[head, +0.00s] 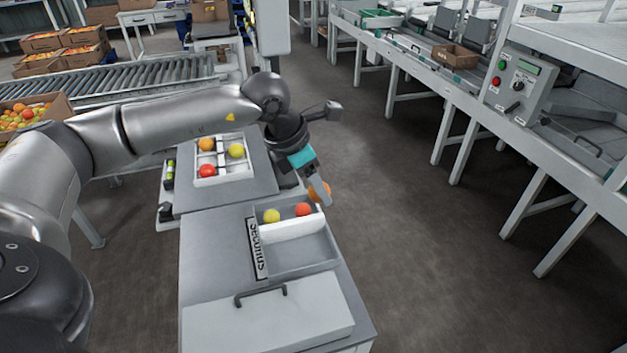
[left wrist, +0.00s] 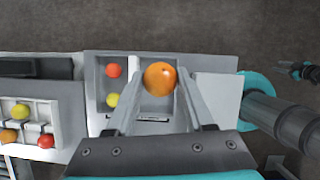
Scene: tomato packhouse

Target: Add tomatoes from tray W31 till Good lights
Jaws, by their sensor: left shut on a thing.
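My left gripper (head: 322,192) is shut on an orange tomato (left wrist: 160,79), above the grey bin (head: 308,261) labelled "Seconds". In the head view the tomato is partly hidden by the fingers. A yellow tomato (head: 271,216) and a red tomato (head: 303,209) lie in that bin's far part. Beyond it, a white divided tray (head: 222,180) holds an orange tomato (head: 206,144), a yellow tomato (head: 236,150) and a red tomato (head: 207,171). I cannot read a W31 tag or a Good light. What looks like my right gripper (left wrist: 304,71) is small in the left wrist view.
A white lid-like panel (head: 268,325) with a dark handle lies nearest me on the bench. Dark units with a green part (head: 169,176) stand left of the divided tray. A roller conveyor (head: 120,84) runs behind my arm. Open floor (head: 410,250) separates the bench from the right-hand machine line.

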